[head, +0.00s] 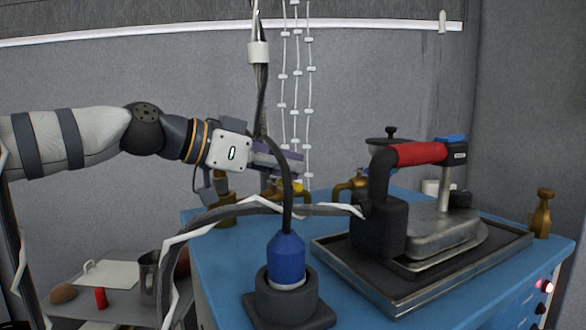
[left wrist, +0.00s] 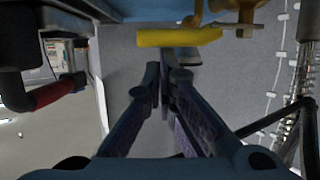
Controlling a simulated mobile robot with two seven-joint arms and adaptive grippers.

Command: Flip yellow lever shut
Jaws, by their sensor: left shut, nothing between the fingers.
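The yellow lever (left wrist: 180,37) lies across the top of the left wrist view, beside a brass fitting (left wrist: 246,14). In the head view only a small part of the lever (head: 296,186) shows below my left gripper (head: 297,164). My left gripper is shut and empty, and its fingers (left wrist: 168,78) point toward the lever. The fingertips are close below the lever in the wrist view; I cannot tell whether they touch it. My right gripper is not in view.
A blue cabinet (head: 222,262) carries a steam iron with a red handle (head: 420,153) on a dark tray (head: 400,300). A blue plug (head: 286,260) with a thick cable stands in front. Brass fittings (head: 352,187) line the back. A low side table (head: 125,262) is at left.

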